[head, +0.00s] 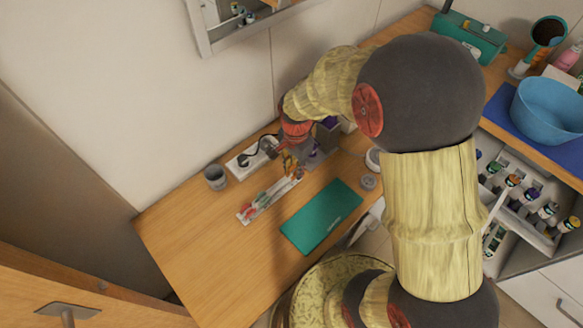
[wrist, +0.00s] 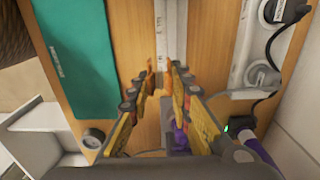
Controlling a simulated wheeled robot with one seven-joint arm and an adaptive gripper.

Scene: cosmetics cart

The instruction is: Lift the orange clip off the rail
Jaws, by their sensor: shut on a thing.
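The white rail (head: 266,201) lies on the wooden desk, with red and green clips (head: 248,208) at its near left end. It also shows in the wrist view as a pale strip (wrist: 172,45) running away from my fingertips. My gripper (wrist: 161,78) reaches down over the rail's far right end, its two fingers close together. It is shut on the orange clip (head: 289,164), which the fingers largely hide. I cannot tell whether the clip still touches the rail.
A teal mat (head: 321,216) lies right of the rail. A white power strip (head: 241,165) with a black plug and a grey cup (head: 215,177) stand along the wall side. A small round tin (wrist: 93,138) is near the mat. The desk's left part is clear.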

